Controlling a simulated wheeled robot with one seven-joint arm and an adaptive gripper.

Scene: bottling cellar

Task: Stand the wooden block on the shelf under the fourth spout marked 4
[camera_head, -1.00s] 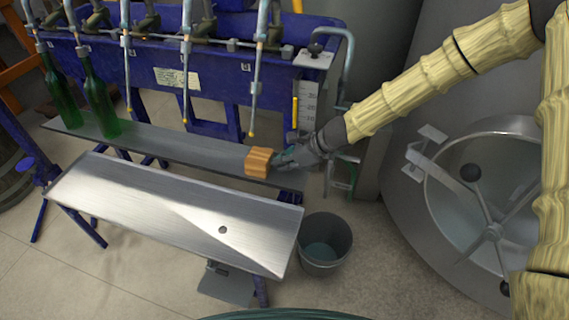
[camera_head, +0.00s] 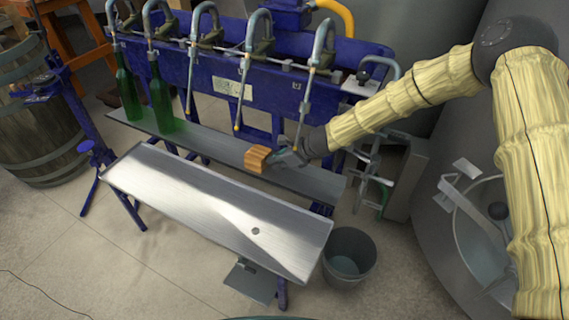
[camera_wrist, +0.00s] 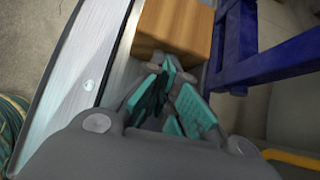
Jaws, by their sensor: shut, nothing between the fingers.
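The wooden block (camera_head: 257,158) is on the narrow grey shelf (camera_head: 215,147) below the row of spouts. It is between the tip of the fourth spout from the left (camera_head: 237,127) and the tip of the fifth (camera_head: 297,147), nearer the fourth. My gripper (camera_head: 285,156) is shut and empty at the block's right side. In the wrist view, the block (camera_wrist: 175,27) is just beyond my shut fingertips (camera_wrist: 178,75), close against or touching them; a small gap cannot be ruled out. The spout number marks are too small to read.
Two green bottles (camera_head: 161,104) stand on the shelf at left under the first spouts. A sloping steel tray (camera_head: 200,200) lies in front, with a grey bucket (camera_head: 348,258) at its right end. The shelf is clear between the bottles and the block.

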